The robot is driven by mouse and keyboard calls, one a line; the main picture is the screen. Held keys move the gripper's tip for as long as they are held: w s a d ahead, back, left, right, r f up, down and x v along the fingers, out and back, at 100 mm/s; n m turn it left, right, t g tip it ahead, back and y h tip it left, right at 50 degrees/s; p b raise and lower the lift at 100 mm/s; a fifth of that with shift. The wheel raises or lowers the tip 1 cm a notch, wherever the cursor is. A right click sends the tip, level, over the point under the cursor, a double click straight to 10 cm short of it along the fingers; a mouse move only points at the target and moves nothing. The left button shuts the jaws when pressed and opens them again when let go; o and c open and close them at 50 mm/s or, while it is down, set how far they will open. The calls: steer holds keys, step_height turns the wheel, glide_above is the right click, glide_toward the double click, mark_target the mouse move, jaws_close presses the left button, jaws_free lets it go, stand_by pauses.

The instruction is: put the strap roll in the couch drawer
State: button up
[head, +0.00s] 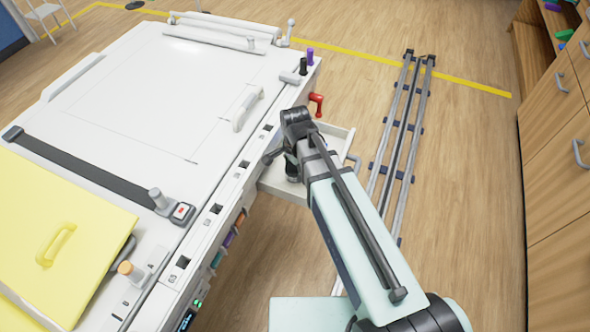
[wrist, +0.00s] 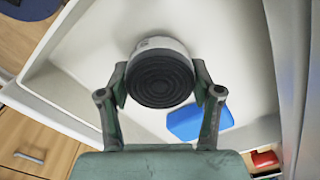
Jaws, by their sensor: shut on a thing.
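The strap roll (wrist: 160,76), with a dark ringed face and a pale side, sits between my gripper's fingers in the wrist view. My gripper (wrist: 163,88) is shut on it, with one finger against each side. The open white couch drawer (head: 338,131) sticks out from the couch's side in the head view. My gripper (head: 291,170) is over the drawer there, and my arm hides part of it. The drawer's pale inside (wrist: 240,50) surrounds the roll in the wrist view. I cannot tell whether the roll touches the drawer floor.
A blue block (wrist: 199,121) lies in the drawer beside the roll. A red handle (head: 317,103) stands out from the couch near the drawer. The white couch (head: 150,90) fills the left, with a yellow pad (head: 60,240). Floor rails (head: 400,130) run to the right.

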steer(key=shift+f, duration=0.5)
steer(key=shift+f, duration=0.2)
steer(key=o, duration=1.2)
steer(key=shift+o, duration=0.2)
steer(key=shift+r, duration=0.1)
step_height(320, 180, up, 12)
steer(key=b, duration=0.1)
steer(key=shift+r, duration=0.15)
